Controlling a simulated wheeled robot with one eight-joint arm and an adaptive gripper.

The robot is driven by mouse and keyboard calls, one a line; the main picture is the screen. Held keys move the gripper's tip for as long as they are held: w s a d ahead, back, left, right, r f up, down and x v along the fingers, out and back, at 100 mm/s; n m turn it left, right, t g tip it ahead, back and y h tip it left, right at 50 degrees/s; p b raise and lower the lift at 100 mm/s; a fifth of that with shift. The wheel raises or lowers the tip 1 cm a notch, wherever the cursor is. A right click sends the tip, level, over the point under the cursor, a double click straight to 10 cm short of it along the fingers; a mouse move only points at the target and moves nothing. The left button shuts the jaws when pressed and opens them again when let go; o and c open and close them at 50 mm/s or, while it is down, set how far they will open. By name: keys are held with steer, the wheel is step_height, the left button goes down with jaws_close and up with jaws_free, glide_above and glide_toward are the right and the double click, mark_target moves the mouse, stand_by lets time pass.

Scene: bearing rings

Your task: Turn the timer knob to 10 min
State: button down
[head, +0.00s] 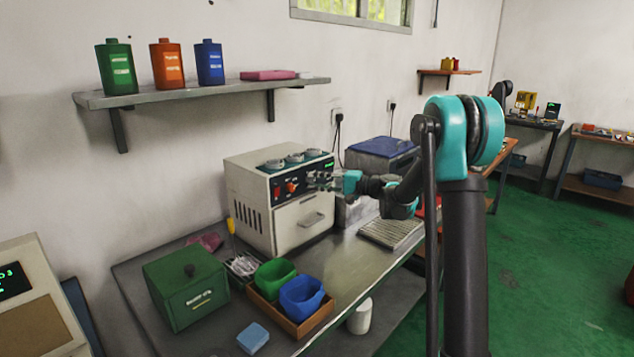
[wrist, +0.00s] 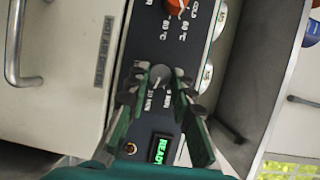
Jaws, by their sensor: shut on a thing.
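The timer knob (wrist: 160,74) is a small grey dial on the dark control panel (wrist: 160,48) of a cream machine (head: 254,215). In the wrist view, small minute labels, one reading "10 MIN", stand by the knob. Its exact pointer direction is too small to tell. My gripper (wrist: 160,80) has its dark green fingers on both sides of the knob and is shut on it. In the head view my gripper (head: 318,178) is at the right end of the panel and hides the knob. A green display (wrist: 160,150) reads "READY".
An orange temperature knob (wrist: 178,5) sits along the panel from the timer knob. A green box (head: 186,290), a tray with green and blue bins (head: 303,297), and a ribbed rack (head: 391,232) stand on the bench.

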stand_by(0.4)
steer(key=c, duration=1.3)
jaws_free()
steer(key=shift+d, duration=0.15)
steer(key=v, duration=1.1)
steer(key=shift+d, duration=0.35)
steer(key=shift+s, duration=0.1)
